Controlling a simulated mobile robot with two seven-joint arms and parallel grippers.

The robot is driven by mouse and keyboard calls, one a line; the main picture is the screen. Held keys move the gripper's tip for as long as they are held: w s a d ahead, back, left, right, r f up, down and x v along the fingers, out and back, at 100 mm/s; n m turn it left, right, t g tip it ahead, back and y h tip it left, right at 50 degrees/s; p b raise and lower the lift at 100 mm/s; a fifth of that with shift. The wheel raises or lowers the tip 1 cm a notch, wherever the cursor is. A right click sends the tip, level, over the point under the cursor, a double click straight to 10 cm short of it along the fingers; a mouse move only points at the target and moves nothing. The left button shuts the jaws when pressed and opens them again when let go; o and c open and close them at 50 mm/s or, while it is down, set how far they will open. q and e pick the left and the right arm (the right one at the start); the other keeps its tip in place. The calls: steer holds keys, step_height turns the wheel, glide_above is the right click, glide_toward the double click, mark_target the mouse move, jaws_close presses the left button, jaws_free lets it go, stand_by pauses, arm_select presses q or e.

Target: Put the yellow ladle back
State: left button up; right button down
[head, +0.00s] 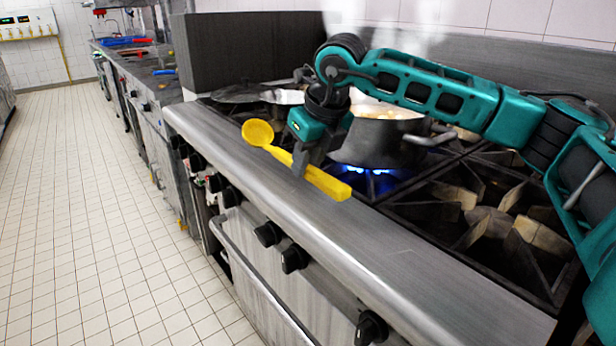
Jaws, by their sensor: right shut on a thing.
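The yellow ladle (326,182) is in my right gripper (301,168), which is shut on its handle. The ladle lies slantwise in the picture, its round bowl at the upper left and its handle end at the lower right. It shows in front of the pot, over the steel front ledge of the stove (300,215); I cannot tell whether it touches the ledge. My left gripper is not in view.
A dark pot (372,143) with pale contents stands on a burner with a blue flame, just behind the ladle. Bare burner grates (480,205) lie to the right. A pan (245,93) is at the back left. Knobs (294,258) line the stove front; the tiled floor (100,220) is clear.

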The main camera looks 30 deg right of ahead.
steer(key=shift+f, duration=1.55)
steer(key=shift+f+b, duration=0.25)
steer(key=shift+b, duration=0.2)
steer(key=c, duration=0.9)
jaws_free()
steer(key=shift+r, duration=0.1)
steer(key=shift+c, duration=0.2)
steer(key=shift+s+r+p, duration=0.1)
steer(key=shift+r+p, duration=0.3)
steer(key=shift+r, duration=0.15)
steer(key=p+v, duration=0.1)
steer(key=v, duration=0.9)
steer(key=shift+s+d+r, duration=0.1)
steer(key=shift+s+r, duration=0.2)
steer(key=shift+r, duration=0.25)
